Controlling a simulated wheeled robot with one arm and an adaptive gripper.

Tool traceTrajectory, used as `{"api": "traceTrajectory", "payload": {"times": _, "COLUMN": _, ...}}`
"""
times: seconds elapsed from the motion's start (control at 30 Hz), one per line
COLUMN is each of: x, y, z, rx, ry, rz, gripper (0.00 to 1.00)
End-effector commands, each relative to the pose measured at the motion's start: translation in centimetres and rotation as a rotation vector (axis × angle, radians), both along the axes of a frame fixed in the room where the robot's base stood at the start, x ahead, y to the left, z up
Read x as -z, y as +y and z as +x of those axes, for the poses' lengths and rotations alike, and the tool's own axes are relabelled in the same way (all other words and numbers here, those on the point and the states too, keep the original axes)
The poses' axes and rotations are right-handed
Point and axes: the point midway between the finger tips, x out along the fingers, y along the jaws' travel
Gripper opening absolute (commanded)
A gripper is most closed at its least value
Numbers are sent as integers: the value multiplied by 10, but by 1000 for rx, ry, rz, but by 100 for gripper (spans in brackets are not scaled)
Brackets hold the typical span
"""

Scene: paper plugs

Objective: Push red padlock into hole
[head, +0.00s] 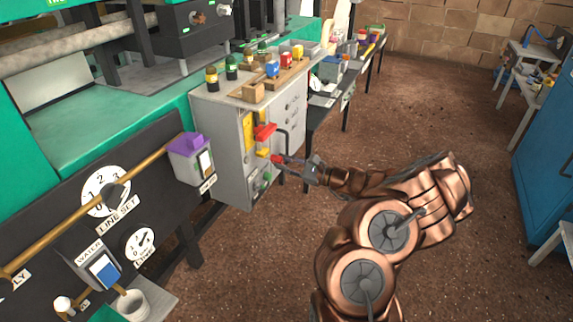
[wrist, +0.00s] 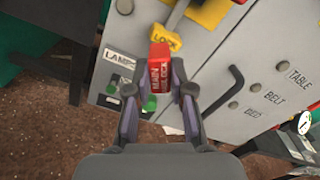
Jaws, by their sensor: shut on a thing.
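My gripper (head: 285,161) reaches to the front of the grey cabinet. In the wrist view my gripper (wrist: 159,92) is shut on the red padlock (wrist: 159,75), a red block with white lettering, with a finger on each side. In the head view the red padlock (head: 276,159) shows as a small red patch at the fingertips, close to the cabinet front. A yellow plate marked LOCK (wrist: 171,42) is just beyond the padlock in the wrist view. I cannot make out the hole, nor whether the padlock touches the panel.
A second red piece (head: 264,131) is on the cabinet front, above the gripper. A black bar handle (wrist: 226,90) stands out to the right. A green knob (wrist: 149,103) lies close to the fingers. The grey cabinet (head: 222,140) has bottles and blocks on top. Open floor lies right.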

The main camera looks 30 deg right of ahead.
Motion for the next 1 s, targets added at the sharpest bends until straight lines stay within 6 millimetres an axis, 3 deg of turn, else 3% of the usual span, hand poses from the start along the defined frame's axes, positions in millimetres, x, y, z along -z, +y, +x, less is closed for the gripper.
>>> {"api": "traceTrajectory", "payload": {"times": 0.63, "x": 0, "y": 7, "z": 11, "rx": 0, "ry": -1, "rz": 0, "gripper": 0}}
{"api": "traceTrajectory", "payload": {"times": 0.67, "x": 0, "y": 6, "z": 11, "rx": 0, "ry": -1, "rz": 0, "gripper": 25}}
{"api": "traceTrajectory", "payload": {"times": 0.9, "x": 0, "y": 7, "z": 11, "rx": 0, "ry": -1, "rz": 0, "gripper": 50}}
{"api": "traceTrajectory", "payload": {"times": 1.0, "x": 0, "y": 7, "z": 11, "rx": 0, "ry": 0, "rz": 0, "gripper": 51}}
